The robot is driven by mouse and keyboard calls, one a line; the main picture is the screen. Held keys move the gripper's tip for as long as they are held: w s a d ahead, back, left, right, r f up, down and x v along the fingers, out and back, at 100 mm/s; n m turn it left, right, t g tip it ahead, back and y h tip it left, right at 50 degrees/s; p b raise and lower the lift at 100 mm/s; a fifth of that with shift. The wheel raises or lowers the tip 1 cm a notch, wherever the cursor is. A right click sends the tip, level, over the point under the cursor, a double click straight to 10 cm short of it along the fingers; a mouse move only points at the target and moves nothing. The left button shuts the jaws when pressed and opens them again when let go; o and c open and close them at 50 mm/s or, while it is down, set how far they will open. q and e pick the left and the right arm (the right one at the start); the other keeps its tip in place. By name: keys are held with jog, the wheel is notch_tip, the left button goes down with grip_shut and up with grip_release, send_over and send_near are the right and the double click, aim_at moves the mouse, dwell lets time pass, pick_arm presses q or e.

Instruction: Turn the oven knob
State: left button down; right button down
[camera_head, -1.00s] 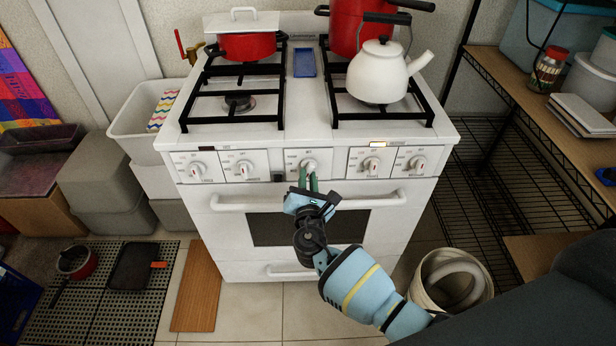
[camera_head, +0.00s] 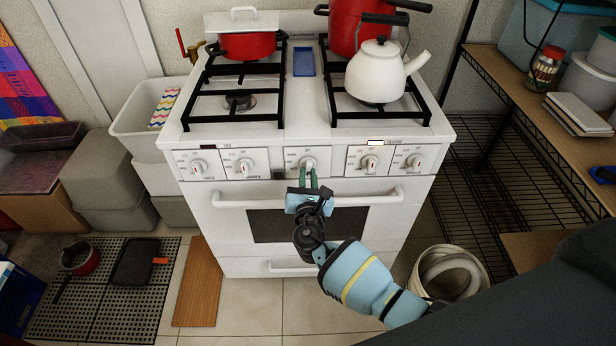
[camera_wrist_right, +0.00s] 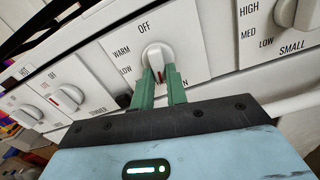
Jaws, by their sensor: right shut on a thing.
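The white oven (camera_head: 225,222) stands in front of me with a row of white knobs across its front panel. The middle knob (camera_head: 309,163) has OFF, WARM and LOW printed around it. My right gripper (camera_head: 309,177) is at this middle knob, and its green fingers are shut on it. In the right wrist view the fingers (camera_wrist_right: 163,84) sit on either side of the lower part of the knob (camera_wrist_right: 158,56). My left gripper is not in view.
The oven handle (camera_head: 240,203) runs just below the knobs. A white kettle (camera_head: 376,75) and red pots (camera_head: 247,46) stand on the stove top. A wire shelf (camera_head: 500,170) is at right, a white bucket (camera_head: 478,262) below it. Bins (camera_head: 105,170) stand at left.

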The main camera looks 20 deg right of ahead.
jog(key=c, duration=1.4)
grip_release()
jog(key=shift+s, duration=0.1)
jog(key=v, duration=0.7)
jog(key=shift+s+p, duration=0.3)
jog(key=shift+a, duration=0.15)
